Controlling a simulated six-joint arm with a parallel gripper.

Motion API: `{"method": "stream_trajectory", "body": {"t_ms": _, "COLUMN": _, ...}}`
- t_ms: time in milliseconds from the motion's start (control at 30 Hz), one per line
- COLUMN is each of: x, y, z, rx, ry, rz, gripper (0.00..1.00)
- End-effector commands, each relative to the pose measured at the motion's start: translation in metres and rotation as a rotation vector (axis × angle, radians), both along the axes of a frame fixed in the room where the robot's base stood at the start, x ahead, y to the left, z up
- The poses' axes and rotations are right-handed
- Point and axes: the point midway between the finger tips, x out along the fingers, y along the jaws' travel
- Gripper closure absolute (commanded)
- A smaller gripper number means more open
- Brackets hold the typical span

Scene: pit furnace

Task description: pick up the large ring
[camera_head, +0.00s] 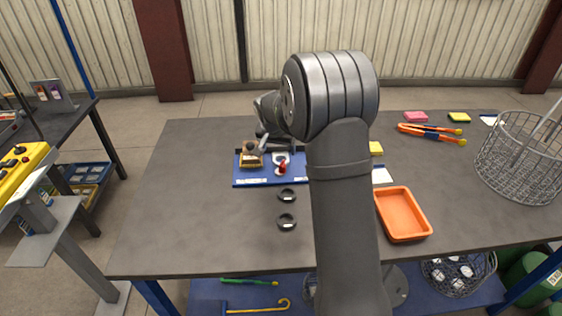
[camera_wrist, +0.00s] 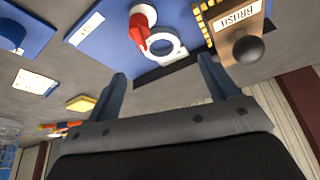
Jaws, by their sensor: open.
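Two dark rings with small pale labels lie on the grey table, a nearer ring (camera_head: 287,221) and a farther ring (camera_head: 287,195); I cannot tell which is larger. A pale grey ring-shaped piece (camera_wrist: 178,50) shows on the blue board (camera_head: 240,180), beside a red and white item (camera_head: 281,168). That item also shows in the wrist view (camera_wrist: 139,27). My gripper (camera_wrist: 165,85) is open and empty, its two fingers apart, with the board beyond them. In the head view it is partly hidden behind my arm, near the board's far edge.
A block marked BRUSH (camera_wrist: 237,32) with a dark knob sits on the board. An orange tray (camera_head: 403,214), orange-yellow tongs (camera_head: 432,133), a yellow block (camera_head: 376,148) and a wire basket (camera_head: 520,160) stand to the right. The table's left part is clear.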

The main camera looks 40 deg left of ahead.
Motion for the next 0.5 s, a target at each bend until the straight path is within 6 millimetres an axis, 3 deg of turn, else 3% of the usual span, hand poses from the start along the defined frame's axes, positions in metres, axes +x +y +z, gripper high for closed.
{"method": "stream_trajectory", "body": {"t_ms": 100, "x": 0.006, "y": 0.003, "z": -0.017, "rx": -0.002, "ry": 0.001, "rz": 0.0, "gripper": 0.21}}
{"method": "stream_trajectory", "body": {"t_ms": 333, "x": 0.012, "y": 0.006, "z": -0.03, "rx": -0.001, "ry": 0.0, "rz": 0.0, "gripper": 0.21}}
{"method": "stream_trajectory", "body": {"t_ms": 500, "x": 0.021, "y": 0.011, "z": -0.051, "rx": -0.003, "ry": 0.001, "rz": -0.001, "gripper": 0.21}}
